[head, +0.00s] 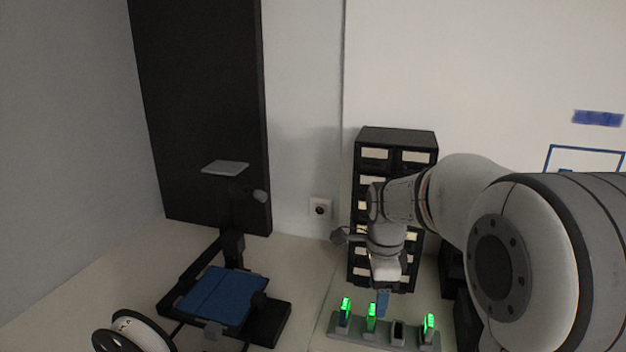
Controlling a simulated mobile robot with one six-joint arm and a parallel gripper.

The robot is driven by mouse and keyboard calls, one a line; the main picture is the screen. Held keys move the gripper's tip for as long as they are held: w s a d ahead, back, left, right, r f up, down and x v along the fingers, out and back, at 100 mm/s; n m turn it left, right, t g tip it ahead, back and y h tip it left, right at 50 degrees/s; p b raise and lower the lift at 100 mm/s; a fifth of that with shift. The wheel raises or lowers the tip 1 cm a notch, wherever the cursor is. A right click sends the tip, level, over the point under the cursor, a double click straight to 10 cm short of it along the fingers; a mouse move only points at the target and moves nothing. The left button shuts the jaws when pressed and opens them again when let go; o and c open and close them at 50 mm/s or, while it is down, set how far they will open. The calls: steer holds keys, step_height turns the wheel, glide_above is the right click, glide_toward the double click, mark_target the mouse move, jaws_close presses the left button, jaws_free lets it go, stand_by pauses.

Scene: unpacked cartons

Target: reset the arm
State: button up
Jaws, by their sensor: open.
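My arm comes in from the right and bends down in front of the black drawer cabinet. My gripper (383,300) points downward at its end, with a blue part at its tip. It is open, though the gap between its fingers is hard to make out at this size. The tip is above or behind a grey dock (375,338) at the lower right; I cannot tell the exact distance. Three upright items in the dock glow green, and one dark slot or item (398,330) stands between two of them.
The black drawer cabinet (396,134) stands against the wall, partly hidden by my arm. A 3D printer with a blue bed (222,296) stands at the left. A spool (133,332) is at the lower left. A wall socket (320,208) is behind.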

steer(key=s+n+t, duration=0.2)
steer(key=s+n, duration=1.6)
steer(key=shift+s+n, duration=0.35)
steer(key=shift+n, duration=0.05)
steer(key=shift+d, duration=0.1)
